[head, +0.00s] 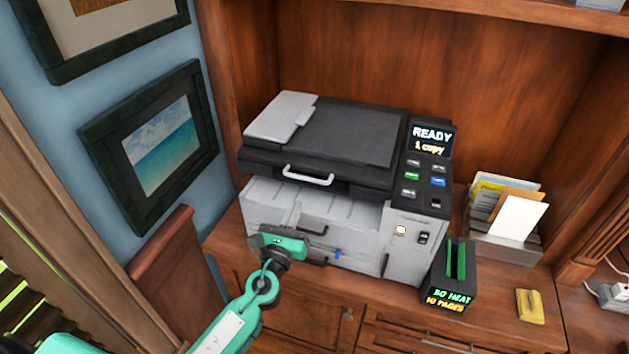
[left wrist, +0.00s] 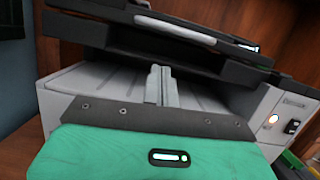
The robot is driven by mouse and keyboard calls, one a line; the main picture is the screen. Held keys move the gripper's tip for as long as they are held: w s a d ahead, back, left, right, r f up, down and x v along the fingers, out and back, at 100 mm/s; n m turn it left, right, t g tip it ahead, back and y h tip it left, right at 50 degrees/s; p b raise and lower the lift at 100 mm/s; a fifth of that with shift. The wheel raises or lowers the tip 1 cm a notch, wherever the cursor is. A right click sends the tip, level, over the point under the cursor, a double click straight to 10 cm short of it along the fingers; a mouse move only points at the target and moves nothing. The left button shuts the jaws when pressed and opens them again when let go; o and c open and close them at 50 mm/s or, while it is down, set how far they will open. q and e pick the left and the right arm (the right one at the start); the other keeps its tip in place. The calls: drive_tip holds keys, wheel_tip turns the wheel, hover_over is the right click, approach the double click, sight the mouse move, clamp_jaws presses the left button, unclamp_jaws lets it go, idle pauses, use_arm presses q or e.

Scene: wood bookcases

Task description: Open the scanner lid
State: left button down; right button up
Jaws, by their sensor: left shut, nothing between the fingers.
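The scanner (head: 340,235) is a grey and black machine on the wooden counter. Its black lid (head: 350,135) lies flat and closed on top, with a pale handle (head: 308,176) on the front edge. The lid handle also shows in the left wrist view (left wrist: 176,28), above my gripper. My left gripper (head: 280,241) is shut and empty in front of the grey lower body, below the handle and apart from it. In the left wrist view my gripper's green body fills the bottom and its fingers (left wrist: 162,85) point at the machine. My right gripper is out of view.
A control panel (head: 428,165) reads READY, 1 copy. A black box with green slots (head: 450,285), a paper holder (head: 505,245) and a yellow item (head: 530,306) stand to the right. A wooden chair back (head: 165,260) is at left. Bookcase walls enclose the machine's back and left.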

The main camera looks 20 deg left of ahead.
sight(309, 184)
use_arm(q)
drive_tip(key=shift+m+h, duration=0.4)
drive_tip(key=shift+m, duration=0.3)
drive_tip(key=p+x, duration=0.1)
drive_tip(key=x, duration=0.3)
drive_tip(key=p+x, duration=0.1)
drive_tip(key=x, duration=0.4)
drive_tip(key=shift+w+d+r, duration=0.2)
drive_tip(key=shift+d+r, duration=0.05)
drive_tip(key=shift+w+p, duration=0.3)
drive_tip(key=shift+w, duration=0.25)
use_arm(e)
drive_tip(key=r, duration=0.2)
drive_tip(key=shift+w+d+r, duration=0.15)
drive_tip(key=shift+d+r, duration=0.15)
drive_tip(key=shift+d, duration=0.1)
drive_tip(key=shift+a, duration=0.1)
